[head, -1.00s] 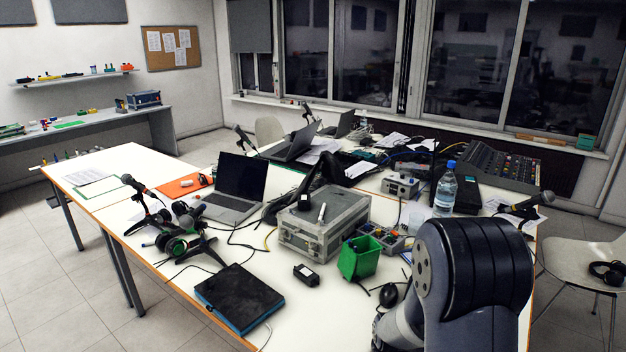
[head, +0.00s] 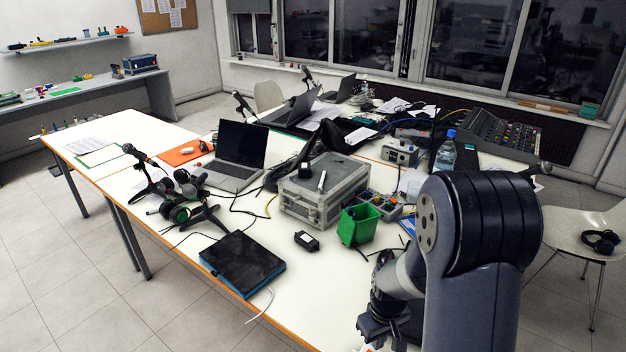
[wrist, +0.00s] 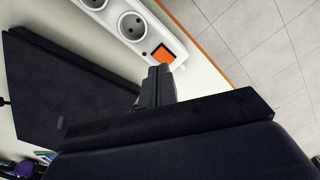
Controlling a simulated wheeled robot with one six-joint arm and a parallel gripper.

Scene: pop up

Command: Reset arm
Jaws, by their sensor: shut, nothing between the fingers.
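My arm stands at the right front of the head view, bent over the near end of the white table (head: 290,325). My gripper (head: 372,328) is low at the bottom of the head view, beside the arm. In the wrist view my gripper (wrist: 160,72) shows its dark fingers together with nothing between them. The fingertips appear near a white power strip (wrist: 125,22) with an orange switch. A dark flat object (wrist: 60,95) lies on the table to the left of the fingers.
A green bin (head: 358,226), a metal case (head: 322,190), a small black box (head: 306,241) and a black-and-blue folder (head: 242,262) lie near the arm. A water bottle (head: 445,155) stands behind it. The table edge and tiled floor are close in the wrist view.

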